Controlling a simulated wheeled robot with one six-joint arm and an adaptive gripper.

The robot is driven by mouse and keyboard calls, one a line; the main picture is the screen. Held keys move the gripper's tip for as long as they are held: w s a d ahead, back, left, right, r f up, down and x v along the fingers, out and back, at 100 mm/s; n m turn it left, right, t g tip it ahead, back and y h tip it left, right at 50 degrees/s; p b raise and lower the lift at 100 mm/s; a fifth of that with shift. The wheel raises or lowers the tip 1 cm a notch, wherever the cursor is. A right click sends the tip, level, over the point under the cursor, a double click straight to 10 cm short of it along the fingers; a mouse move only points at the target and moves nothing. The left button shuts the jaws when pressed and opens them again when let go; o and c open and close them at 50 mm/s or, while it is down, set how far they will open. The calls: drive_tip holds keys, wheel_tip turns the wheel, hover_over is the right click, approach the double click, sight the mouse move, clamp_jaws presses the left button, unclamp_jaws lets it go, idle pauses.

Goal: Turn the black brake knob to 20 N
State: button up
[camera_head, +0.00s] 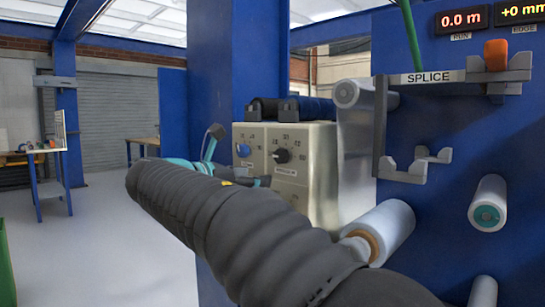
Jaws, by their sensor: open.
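The black brake knob (282,155) sits on the front of a beige control box (318,176), right of a blue knob (243,150). My thick black arm sleeve hides much of the gripper and the box's lower left. The gripper is open, with nothing visible in it.
Dark rollers (290,109) lie atop the box. A pale film roll (385,229) on the blue machine wall stands close right of my arm. A SPLICE bracket (434,77) juts out upper right. A workbench (48,152) is far left, with open floor before it.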

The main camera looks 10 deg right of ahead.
sight(278, 157)
drive_tip(key=w+a+r+n+h, duration=0.1)
drive_tip(key=a+r, duration=0.2)
drive_tip(key=shift+t, duration=0.4)
drive_tip(key=x, duration=1.3)
drive_tip(key=shift+w+d+f, duration=0.15)
drive_tip(key=shift+w+d, duration=0.1)
drive_tip(key=c, duration=1.1)
